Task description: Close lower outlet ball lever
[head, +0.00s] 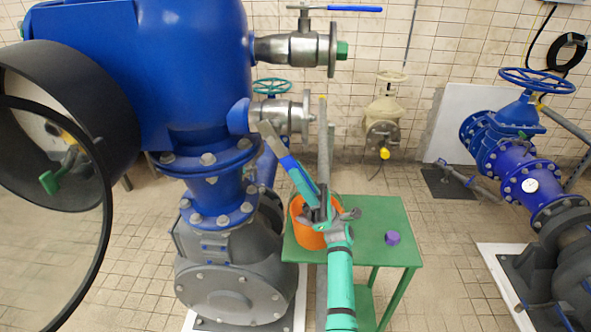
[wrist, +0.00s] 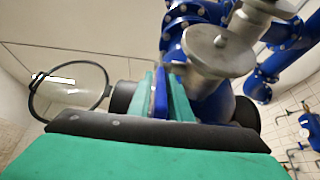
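The lower outlet ball valve (head: 285,115) is a grey metal body on the side of the big blue vessel. Its lever (head: 271,140) has a flat grey bar and a blue grip, and slants down to the right in the head view. My gripper (head: 300,180) has teal fingers lying along the blue grip. In the wrist view the blue grip (wrist: 160,92) stands between the two teal fingers of my gripper (wrist: 161,98), with little or no gap on either side. The joint between lever and valve is partly hidden.
An upper valve (head: 300,47) with a blue lever (head: 355,8) sits above. A green table (head: 375,215) holds an orange bucket (head: 306,235) and a purple object (head: 392,238) beneath my arm. A grey upright post stands close behind. Open floor lies right of the table.

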